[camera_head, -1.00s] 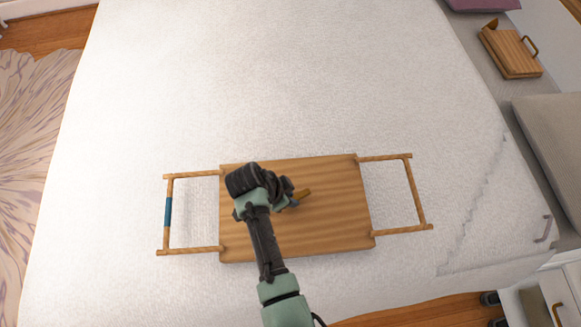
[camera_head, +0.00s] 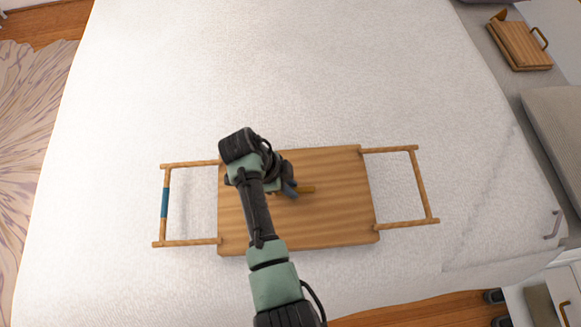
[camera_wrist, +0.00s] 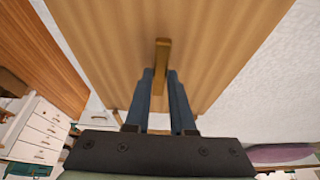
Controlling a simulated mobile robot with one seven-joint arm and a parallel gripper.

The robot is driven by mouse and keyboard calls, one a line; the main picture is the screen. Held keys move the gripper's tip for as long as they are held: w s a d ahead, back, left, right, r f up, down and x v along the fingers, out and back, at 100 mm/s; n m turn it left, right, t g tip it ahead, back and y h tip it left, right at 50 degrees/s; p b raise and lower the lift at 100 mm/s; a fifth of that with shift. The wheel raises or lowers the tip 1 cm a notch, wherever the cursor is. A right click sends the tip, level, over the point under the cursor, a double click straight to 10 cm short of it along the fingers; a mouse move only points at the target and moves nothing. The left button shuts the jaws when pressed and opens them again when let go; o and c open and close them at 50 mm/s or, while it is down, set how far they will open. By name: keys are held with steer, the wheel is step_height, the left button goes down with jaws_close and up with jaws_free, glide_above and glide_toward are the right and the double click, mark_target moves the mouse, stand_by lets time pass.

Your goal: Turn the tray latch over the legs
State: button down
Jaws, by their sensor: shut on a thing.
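The wooden tray (camera_head: 340,220) lies underside up on the bed. Its two U-shaped legs lie outward flat at the ends: the left leg (camera_head: 190,242), with a blue band on its bar, and the right leg (camera_head: 422,185). The latch (camera_head: 307,189), a small brown bar, is at the middle of the tray, lying roughly along the tray's length. My gripper (camera_head: 291,189) has its blue fingers shut on the latch's left end. In the wrist view the fingers (camera_wrist: 160,78) close around the near end of the latch (camera_wrist: 162,50). My arm covers part of the tray.
The white bed (camera_head: 250,80) gives wide free room around the tray. A second small wooden tray (camera_head: 520,42) lies on a grey surface at the upper right. A grey cushion (camera_head: 555,120) is at the right edge. A patterned rug (camera_head: 35,110) is on the floor at left.

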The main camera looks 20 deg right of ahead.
steer(key=c, duration=0.8)
jaws_free()
steer(key=shift+o, duration=0.2)
steer(key=shift+r, duration=0.1)
steer(key=v, duration=1.2)
steer(key=shift+r, duration=0.4)
steer(key=shift+w+a, duration=0.1)
steer(key=shift+w, duration=0.05)
